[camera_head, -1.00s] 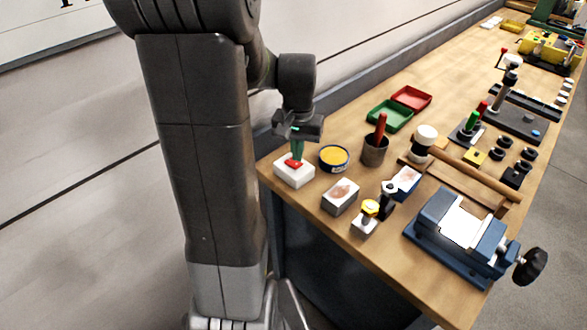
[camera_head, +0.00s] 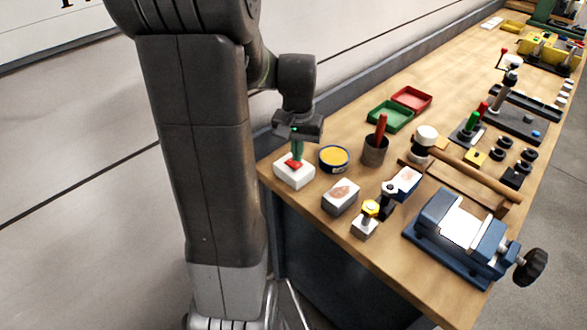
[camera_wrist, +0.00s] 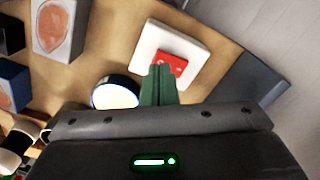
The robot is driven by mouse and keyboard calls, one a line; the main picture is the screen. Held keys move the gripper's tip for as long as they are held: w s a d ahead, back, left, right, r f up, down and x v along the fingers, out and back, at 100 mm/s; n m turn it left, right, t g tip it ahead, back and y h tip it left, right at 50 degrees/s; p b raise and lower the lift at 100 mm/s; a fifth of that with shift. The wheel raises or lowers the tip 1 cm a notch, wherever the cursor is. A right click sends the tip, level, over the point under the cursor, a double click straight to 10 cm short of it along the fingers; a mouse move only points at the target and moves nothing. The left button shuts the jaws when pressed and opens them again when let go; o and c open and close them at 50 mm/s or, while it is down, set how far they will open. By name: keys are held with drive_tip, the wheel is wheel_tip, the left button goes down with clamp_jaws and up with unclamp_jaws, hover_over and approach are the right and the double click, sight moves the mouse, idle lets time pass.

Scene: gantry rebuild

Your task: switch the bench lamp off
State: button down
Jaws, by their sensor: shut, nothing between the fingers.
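A white switch box (camera_head: 294,175) with a red rocker (camera_head: 293,164) stands at the near left corner of the bench. In the wrist view the white box (camera_wrist: 150,42) and its red rocker (camera_wrist: 172,63) show just beyond the fingertips. My gripper (camera_head: 297,156) points down over the rocker, its green fingers together and empty. In the wrist view the fingertips (camera_wrist: 159,70) overlap the rocker's edge. I cannot tell for sure whether they touch it. No lamp head can be made out.
A round yellow-topped tin (camera_head: 334,157) stands close right of the switch box. Green (camera_head: 389,117) and red (camera_head: 411,98) trays lie behind. A blue vise (camera_head: 452,235) sits at the front edge.

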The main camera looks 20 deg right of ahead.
drive_tip(key=shift+f+b, duration=0.7)
drive_tip(key=shift+f, duration=0.3)
idle(0.9)
drive_tip(key=shift+r, duration=0.1)
drive_tip(key=shift+r+p, duration=2.95)
drive_tip(key=shift+r, duration=0.55)
drive_tip(key=shift+f, duration=0.15)
